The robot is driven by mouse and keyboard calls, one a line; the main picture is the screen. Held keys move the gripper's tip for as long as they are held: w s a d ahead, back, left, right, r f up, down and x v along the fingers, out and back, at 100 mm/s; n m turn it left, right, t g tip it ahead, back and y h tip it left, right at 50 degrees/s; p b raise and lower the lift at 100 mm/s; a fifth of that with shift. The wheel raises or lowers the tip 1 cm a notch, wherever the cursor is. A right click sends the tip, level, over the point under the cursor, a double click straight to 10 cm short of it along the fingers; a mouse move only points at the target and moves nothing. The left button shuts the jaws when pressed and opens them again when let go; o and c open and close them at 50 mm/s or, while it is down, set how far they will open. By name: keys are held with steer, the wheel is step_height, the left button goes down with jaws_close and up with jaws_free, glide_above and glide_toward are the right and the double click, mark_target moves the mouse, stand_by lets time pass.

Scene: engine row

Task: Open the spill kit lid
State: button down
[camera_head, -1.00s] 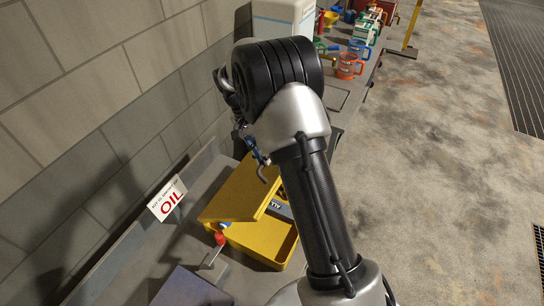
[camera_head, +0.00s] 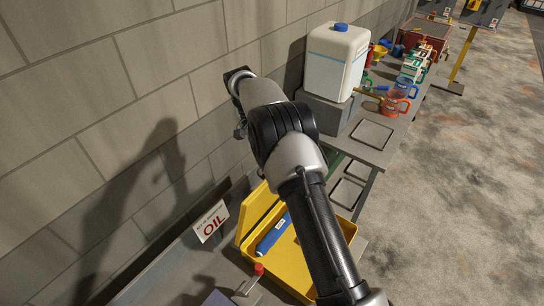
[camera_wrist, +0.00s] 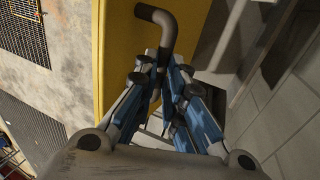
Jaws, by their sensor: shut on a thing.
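The yellow spill kit (camera_head: 289,270) sits on the bench low in the head view, partly behind my arm. Its yellow lid (camera_head: 257,208) is raised steeply on the wall side and the box is open. A blue item (camera_head: 272,235) shows inside. In the wrist view my gripper (camera_wrist: 168,68) is shut on a dark bent handle (camera_wrist: 158,14), beside the yellow lid face (camera_wrist: 117,45). Where the handle joins the lid is not clear. In the head view the jaws are hidden behind my arm.
An OIL sign (camera_head: 211,222) stands left of the kit, by the block wall (camera_head: 150,70). A red-knobbed lever (camera_head: 258,270) is in front of the kit. The floor at right is clear.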

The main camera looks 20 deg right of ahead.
steer(key=shift+s+a+f, duration=0.1)
steer(key=shift+a+f, duration=0.1)
steer(key=shift+f, duration=0.35)
steer(key=shift+s+a+f, duration=0.1)
steer(key=shift+a+f, duration=0.05)
steer(key=shift+f, duration=0.4)
steer(key=c, duration=2)
jaws_free()
steer(key=shift+w+f, duration=0.1)
steer(key=shift+w, duration=0.05)
steer(key=o, duration=0.3)
steer(key=shift+w+f, duration=0.1)
steer(key=shift+w, duration=0.5)
steer(key=shift+o, duration=0.5)
steer(key=shift+s+d+r, duration=0.15)
steer(key=shift+s+r, duration=0.2)
steer(key=shift+s, duration=0.05)
steer(key=v, duration=0.7)
steer(key=shift+w+r, duration=0.2)
